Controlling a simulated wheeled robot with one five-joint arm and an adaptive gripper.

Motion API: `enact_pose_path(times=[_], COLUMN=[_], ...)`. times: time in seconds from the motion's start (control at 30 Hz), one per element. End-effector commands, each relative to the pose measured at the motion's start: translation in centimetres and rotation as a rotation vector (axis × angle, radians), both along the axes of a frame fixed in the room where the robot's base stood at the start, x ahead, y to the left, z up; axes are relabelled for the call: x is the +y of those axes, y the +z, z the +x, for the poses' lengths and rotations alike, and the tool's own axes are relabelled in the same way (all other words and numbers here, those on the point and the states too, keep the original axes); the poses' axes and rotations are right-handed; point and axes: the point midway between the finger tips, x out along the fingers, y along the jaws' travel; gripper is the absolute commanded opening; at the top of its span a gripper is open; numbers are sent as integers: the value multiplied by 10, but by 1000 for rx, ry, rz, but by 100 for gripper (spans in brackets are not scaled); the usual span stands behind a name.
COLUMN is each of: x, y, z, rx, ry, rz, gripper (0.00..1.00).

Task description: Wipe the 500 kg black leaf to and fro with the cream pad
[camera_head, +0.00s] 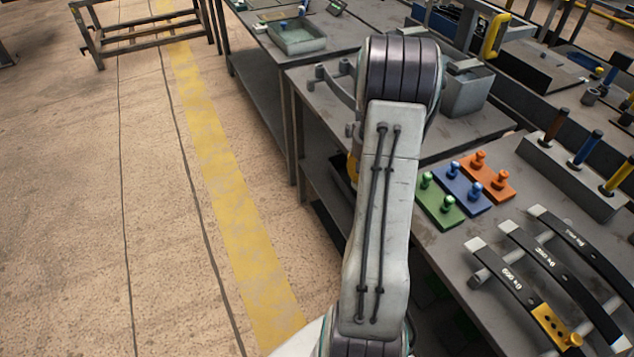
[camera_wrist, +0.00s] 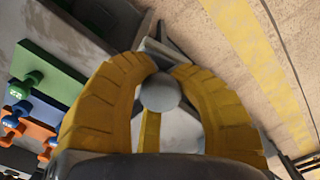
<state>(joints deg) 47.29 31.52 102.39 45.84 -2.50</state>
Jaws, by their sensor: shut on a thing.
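Three black curved leaves lie side by side on the right bench in the head view: a front leaf (camera_head: 545,285), a middle leaf (camera_head: 548,262) and a back leaf (camera_head: 580,243). Each has white lettering too small and turned to read surely, so I cannot tell which is 500 kg. My gripper (camera_wrist: 160,72) has yellow fingers closed around a round grey knob (camera_wrist: 160,93) in the wrist view. In the head view my arm hides the gripper's hold, away from the leaves.
Green (camera_head: 440,200), blue (camera_head: 465,188) and orange (camera_head: 485,176) knobbed pads lie beside the leaves. A grey block (camera_head: 570,175) with upright handles stands behind. Open floor (camera_head: 80,220) lies left.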

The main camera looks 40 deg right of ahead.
Motion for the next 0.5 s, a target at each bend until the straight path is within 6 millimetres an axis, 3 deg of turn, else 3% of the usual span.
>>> enact_pose_path(times=[0.03, 0.2, 0.5], x=[-16, -54, -90], y=[5, 19, 42], z=[-20, -82, -199], rx=[-2, -1, 0], ry=[-58, -223, -504], rz=[-2, -2, -1], gripper=[0, 0, 0])
